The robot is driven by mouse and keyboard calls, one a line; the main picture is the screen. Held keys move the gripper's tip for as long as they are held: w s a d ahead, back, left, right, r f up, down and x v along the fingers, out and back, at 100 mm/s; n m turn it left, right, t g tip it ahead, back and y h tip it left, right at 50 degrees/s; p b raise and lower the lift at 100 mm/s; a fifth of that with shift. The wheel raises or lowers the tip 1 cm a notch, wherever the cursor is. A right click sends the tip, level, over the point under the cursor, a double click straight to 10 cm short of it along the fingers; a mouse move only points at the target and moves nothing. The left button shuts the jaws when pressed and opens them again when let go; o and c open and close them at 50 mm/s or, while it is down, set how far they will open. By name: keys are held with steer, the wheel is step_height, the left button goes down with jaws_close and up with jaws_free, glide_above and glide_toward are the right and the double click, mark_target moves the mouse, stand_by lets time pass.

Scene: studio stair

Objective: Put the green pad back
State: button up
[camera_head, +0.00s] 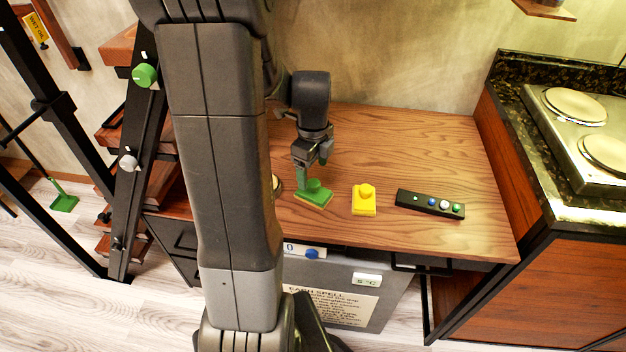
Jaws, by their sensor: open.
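The green pad (321,199) lies on the wooden table top, a flat base with a raised knob on it. My gripper (312,178) is open and points down right over the pad. One finger comes down at the left side of the knob, and I cannot tell whether it touches. The gripper and arm hide part of the table to the left of the pad.
A yellow pad (364,204) with a knob stands just right of the green one. Farther right lies a black strip with coloured buttons (430,204). The hob counter (560,215) bounds the table on the right. The table's back (410,135) is clear.

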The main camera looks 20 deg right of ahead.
mark_target(313, 182)
step_height(313, 182, up, 5)
steer(key=shift+f, duration=0.1)
stand_by(0.4)
steer(key=shift+f+b, duration=0.3)
steer(key=shift+f, duration=3.95)
steer(key=shift+f, duration=0.1)
